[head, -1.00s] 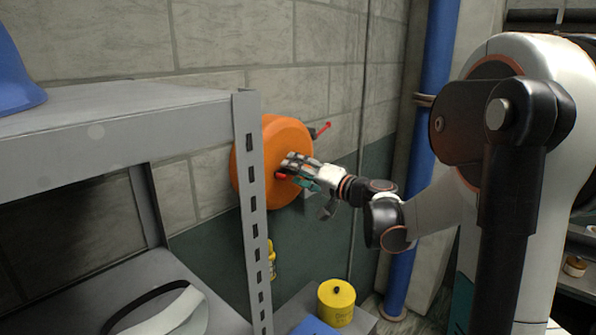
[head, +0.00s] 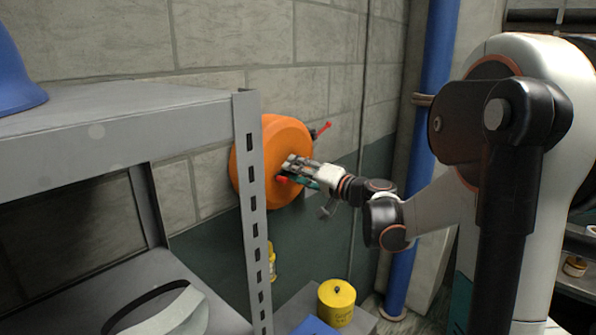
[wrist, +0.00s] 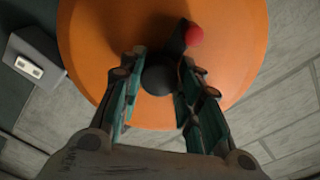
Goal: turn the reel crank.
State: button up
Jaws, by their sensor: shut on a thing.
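The orange round reel (head: 277,135) is on the block wall, partly hidden behind the shelf post in the head view; it also fills the top of the wrist view (wrist: 100,40). Its crank shows in the wrist view as a black arm (wrist: 178,44) with a red knob (wrist: 194,36) at its end, beside a round black part (wrist: 158,76). My gripper (head: 289,170) is at the reel's face. In the wrist view its green-lined fingers (wrist: 162,62) flank the black part, and the right finger meets the black arm. It is shut on the crank; the exact contact is partly hidden.
A grey metal shelf (head: 120,105) stands close on the left, its post in front of the reel. A red-and-black fitting (head: 320,130) sticks out behind the reel. A yellow canister (head: 337,302) is below, and a blue pipe (head: 425,130) stands to the right.

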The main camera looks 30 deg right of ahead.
dwell(0.8)
jog(key=o, duration=1.1)
jog(key=v, duration=1.2)
jog(key=shift+c, duration=0.3)
